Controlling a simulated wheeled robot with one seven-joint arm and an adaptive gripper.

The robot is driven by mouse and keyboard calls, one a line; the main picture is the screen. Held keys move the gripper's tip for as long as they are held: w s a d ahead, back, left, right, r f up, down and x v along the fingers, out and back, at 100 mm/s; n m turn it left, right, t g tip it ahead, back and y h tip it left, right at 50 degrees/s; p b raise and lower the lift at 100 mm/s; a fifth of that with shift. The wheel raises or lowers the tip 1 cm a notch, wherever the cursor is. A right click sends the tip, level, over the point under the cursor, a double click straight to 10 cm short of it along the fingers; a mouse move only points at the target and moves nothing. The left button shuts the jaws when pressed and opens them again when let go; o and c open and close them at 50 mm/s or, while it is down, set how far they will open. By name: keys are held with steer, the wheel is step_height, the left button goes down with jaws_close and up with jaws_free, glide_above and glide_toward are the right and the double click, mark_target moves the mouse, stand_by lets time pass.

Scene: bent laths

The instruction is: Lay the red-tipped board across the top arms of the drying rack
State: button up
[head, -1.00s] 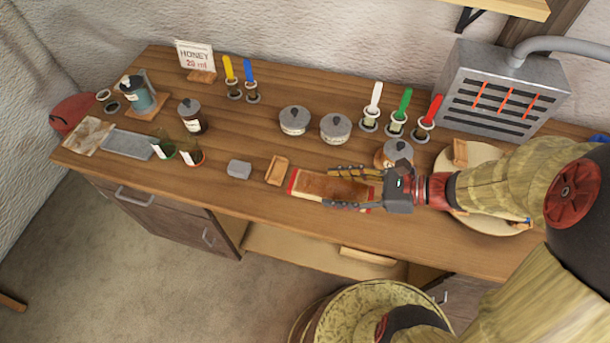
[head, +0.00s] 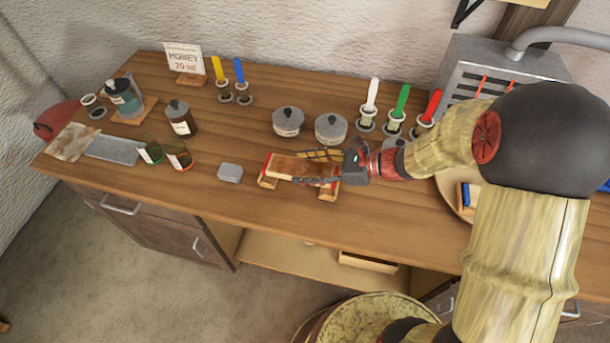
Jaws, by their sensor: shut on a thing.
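The red-tipped board (head: 284,166) is a short brown wooden piece with red ends. My gripper (head: 300,168) is shut on it, with one dark finger along each long side. The board is held roughly level over the front middle of the counter. Its left end is over a small wooden support (head: 268,184), and its right end is near a second support (head: 328,195). These two supports may be the drying rack; no other rack is clear to me. I cannot tell whether the board touches them or hovers just above.
A grey block (head: 230,172) lies left of the board on the counter (head: 230,205). Two lidded pots (head: 288,122) (head: 331,129) and coloured-handled tools (head: 403,106) stand behind. A grey slotted box (head: 462,70) is at back right. Jars and a honey sign (head: 184,60) are at left.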

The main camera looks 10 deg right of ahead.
mark_target(305, 174)
steer(key=shift+w+a+f, duration=0.1)
steer(key=shift+w+f, duration=0.15)
steer(key=shift+f, duration=0.15)
steer(key=shift+w+f+b, duration=0.1)
steer(key=shift+f+b, duration=0.65)
steer(key=shift+f, duration=0.55)
steer(key=shift+f, duration=0.2)
steer(key=o, duration=1.2)
steer(key=shift+o, duration=0.2)
